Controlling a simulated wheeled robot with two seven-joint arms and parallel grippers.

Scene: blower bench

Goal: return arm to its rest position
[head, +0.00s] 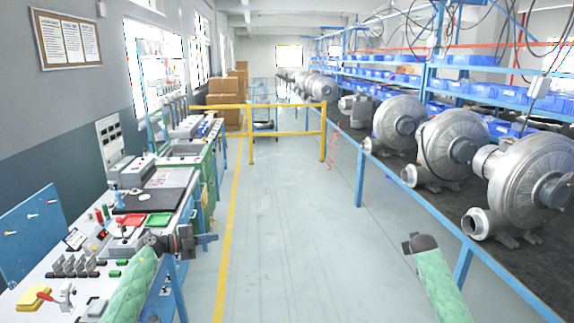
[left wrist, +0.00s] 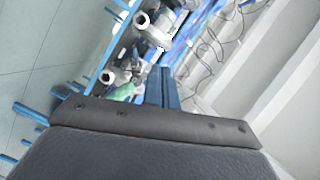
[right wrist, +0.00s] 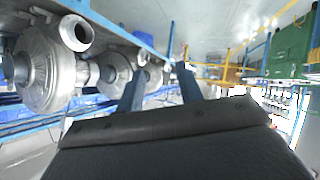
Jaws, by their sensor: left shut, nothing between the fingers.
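My left arm in its green padded sleeve (head: 135,285) comes in at the lower left of the head view, beside the workbench. My left gripper (head: 210,239) points right, over the aisle near the bench's edge. In the left wrist view its fingers (left wrist: 160,72) are together and empty. My right arm in its green sleeve (head: 441,285) rises at the lower right of the head view, with a dark wrist end; its fingers are hidden there. In the right wrist view my right gripper (right wrist: 160,82) has its fingers apart, with nothing held between them.
The workbench (head: 40,270) on the left carries fixtures, a red tray (head: 128,221) and a green tray (head: 159,219). On the right, silver blowers (head: 450,143) stand on a long blue-framed bench. A yellow barrier (head: 288,133) crosses farther back. The aisle floor (head: 300,230) is clear.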

